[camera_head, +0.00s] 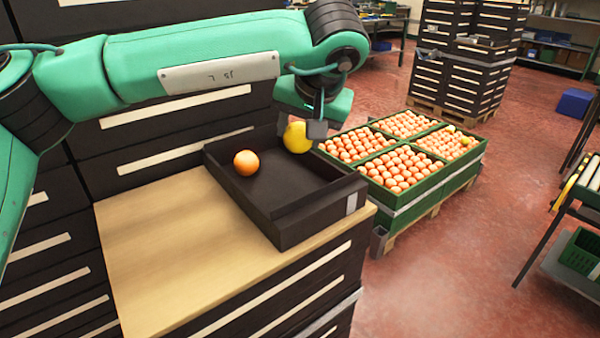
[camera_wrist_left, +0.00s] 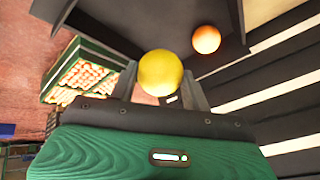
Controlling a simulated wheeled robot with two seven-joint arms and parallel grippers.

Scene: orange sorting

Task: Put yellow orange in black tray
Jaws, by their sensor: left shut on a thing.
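A yellow orange (camera_head: 297,137) is held by my left gripper (camera_head: 312,132) over the far right part of the black tray (camera_head: 290,222). In the left wrist view the yellow orange (camera_wrist_left: 161,73) sits between the two fingers of the left gripper (camera_wrist_left: 160,85), which is shut on it. The black tray stands on the wooden top and also shows in the left wrist view (camera_wrist_left: 110,35). An orange-coloured orange (camera_head: 246,163) lies inside the tray at its left side. I cannot tell the exact gap between the yellow orange and the tray floor. My right gripper is not in view.
A green crate (camera_head: 400,208) with several compartments of oranges stands on a pallet right of the tray. The wooden top (camera_head: 160,250) is clear left of the tray. Stacked black crates (camera_head: 470,60) stand at the back. A table frame (camera_head: 570,210) is at the right.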

